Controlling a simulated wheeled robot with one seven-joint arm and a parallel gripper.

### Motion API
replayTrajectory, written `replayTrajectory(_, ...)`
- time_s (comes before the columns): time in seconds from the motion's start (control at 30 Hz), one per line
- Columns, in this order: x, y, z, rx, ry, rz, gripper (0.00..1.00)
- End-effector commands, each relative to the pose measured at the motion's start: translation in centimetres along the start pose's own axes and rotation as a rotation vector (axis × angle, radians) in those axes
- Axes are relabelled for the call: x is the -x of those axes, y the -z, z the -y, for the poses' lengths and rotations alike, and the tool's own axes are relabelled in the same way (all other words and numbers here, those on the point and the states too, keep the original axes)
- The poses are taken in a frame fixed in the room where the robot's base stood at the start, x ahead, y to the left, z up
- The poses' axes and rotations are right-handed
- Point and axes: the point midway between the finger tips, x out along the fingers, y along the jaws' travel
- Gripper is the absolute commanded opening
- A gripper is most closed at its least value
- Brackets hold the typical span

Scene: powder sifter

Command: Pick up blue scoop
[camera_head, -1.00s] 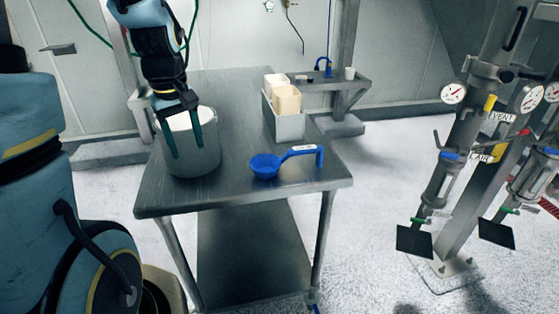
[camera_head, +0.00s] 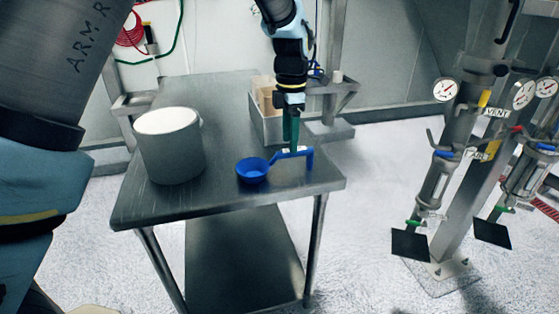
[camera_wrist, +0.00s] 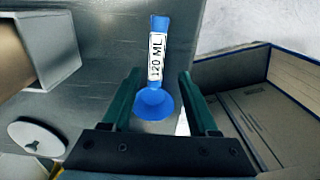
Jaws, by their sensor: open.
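The blue scoop (camera_head: 253,171) lies on the metal table (camera_head: 215,200) near its front right. Its bowl is at the left and its handle runs right, ending in a bent-down tip. My gripper (camera_head: 291,146) points down at the handle, its green fingers partly covering it; the exact height gap is hard to judge. In the wrist view the scoop handle (camera_wrist: 157,57), with a white "120 ML" label, shows beyond and between the two open green fingers (camera_wrist: 160,75). The bowl lies lower, between the fingers in the picture. Nothing is held.
A grey bucket (camera_head: 172,155) with white contents stands at the table's left. An open bin (camera_head: 262,132) with cream containers stands behind my gripper. Pipes with gauges (camera_head: 445,90) stand apart at the right.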

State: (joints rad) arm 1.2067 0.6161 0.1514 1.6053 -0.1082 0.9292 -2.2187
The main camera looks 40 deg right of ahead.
Motion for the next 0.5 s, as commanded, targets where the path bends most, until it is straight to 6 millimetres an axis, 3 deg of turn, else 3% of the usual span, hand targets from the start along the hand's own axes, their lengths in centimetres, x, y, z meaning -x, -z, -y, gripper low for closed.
replayTrajectory(0.5,-5.5,-0.1,-0.6,-0.001,0.004,-0.001,0.60)
